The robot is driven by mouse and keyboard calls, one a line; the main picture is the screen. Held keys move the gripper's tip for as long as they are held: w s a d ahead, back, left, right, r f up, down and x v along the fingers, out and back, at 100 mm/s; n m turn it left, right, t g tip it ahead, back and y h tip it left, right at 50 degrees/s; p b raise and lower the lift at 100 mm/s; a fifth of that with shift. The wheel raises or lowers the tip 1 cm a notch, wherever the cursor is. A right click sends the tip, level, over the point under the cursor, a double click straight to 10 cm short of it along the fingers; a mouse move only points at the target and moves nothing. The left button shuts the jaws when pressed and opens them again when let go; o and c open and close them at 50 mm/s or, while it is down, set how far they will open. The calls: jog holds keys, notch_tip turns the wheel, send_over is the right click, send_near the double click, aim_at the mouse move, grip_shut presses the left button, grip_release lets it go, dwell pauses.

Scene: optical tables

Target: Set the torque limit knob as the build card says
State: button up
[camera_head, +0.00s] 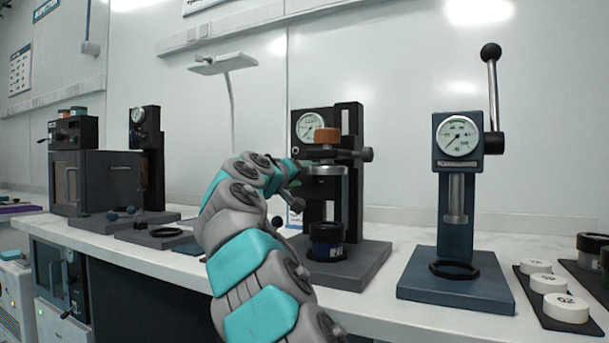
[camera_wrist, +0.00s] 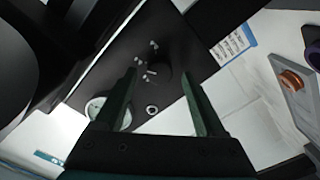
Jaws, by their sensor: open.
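In the wrist view a dark round knob (camera_wrist: 160,80) with a white pointer line sits on a black panel (camera_wrist: 182,100), with several white marks beside it. My gripper (camera_wrist: 160,70) is open, its two dark green fingers either side of the knob, apart from it as far as I can tell. A white label with a blue edge (camera_wrist: 232,42), possibly the build card, carries text too small to read. In the head view my arm reaches toward the middle dark press (camera_head: 347,200); the knob is hidden there and the gripper is mostly hidden.
The middle press has a gauge (camera_head: 310,125) and a black, blue-banded cylinder (camera_head: 327,240) on its base. A blue lever press (camera_head: 456,205) stands right of it. White numbered discs (camera_head: 565,307) lie on a dark tray at far right. A dark box machine (camera_head: 105,180) stands left.

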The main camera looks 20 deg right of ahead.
jog(key=shift+w+d, duration=0.2)
jog(key=shift+d, duration=0.1)
jog(key=shift+c, duration=0.4)
grip_shut()
